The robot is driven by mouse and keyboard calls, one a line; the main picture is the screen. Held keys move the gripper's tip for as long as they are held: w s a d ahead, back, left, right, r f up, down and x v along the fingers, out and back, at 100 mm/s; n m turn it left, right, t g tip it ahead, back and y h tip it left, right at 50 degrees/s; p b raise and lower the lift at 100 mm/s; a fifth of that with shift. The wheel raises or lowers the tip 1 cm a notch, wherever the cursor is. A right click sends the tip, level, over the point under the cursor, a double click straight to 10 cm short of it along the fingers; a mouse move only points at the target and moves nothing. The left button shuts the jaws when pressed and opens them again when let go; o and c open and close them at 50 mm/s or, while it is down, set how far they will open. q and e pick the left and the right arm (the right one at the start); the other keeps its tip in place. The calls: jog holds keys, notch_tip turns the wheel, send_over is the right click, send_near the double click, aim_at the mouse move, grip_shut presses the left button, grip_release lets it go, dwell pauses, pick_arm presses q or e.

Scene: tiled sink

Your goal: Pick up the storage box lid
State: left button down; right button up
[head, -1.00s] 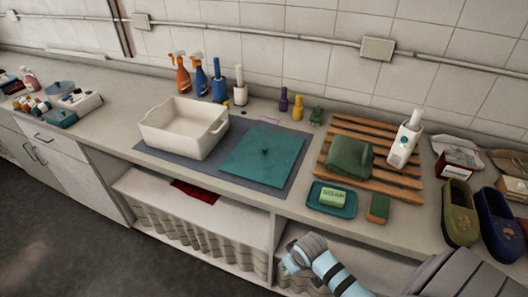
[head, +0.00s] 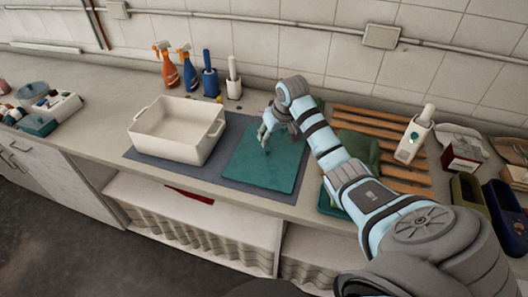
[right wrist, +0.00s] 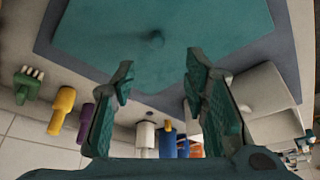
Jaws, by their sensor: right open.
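The storage box lid (head: 276,166) is a flat teal square with a small knob at its middle. It lies on a grey mat (head: 226,178) beside the white storage box (head: 176,130). My right gripper (head: 266,138) hangs over the lid close to its knob. In the right wrist view the gripper (right wrist: 158,72) is open, its fingers apart and empty, with the lid (right wrist: 110,40) and its knob (right wrist: 154,40) beyond the fingertips. My left gripper is not in view.
An orange spray bottle (head: 166,68), a blue spray bottle (head: 190,72) and two brushes stand behind the box. A wooden rack (head: 404,158) with a green cloth (head: 360,150) lies right of the lid, partly behind my arm. A white bottle (head: 412,136) stands on the rack.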

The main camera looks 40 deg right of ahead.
aim_at(267, 149)
jog(key=f, duration=0.2)
jog(key=shift+d+f, duration=0.3)
jog(key=shift+f, duration=0.05)
jog(key=x, duration=0.3)
jog(key=b+x, duration=0.1)
jog(key=x, duration=0.2)
jog(key=shift+w+f, duration=0.1)
jog(key=shift+w, duration=0.45)
jog(key=shift+s, duration=0.2)
jog(key=shift+s+r, duration=0.1)
jog(key=shift+r, duration=0.15)
jog(key=shift+c, duration=1.2)
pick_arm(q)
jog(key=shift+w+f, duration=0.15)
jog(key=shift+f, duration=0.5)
pick_arm(e)
grip_shut()
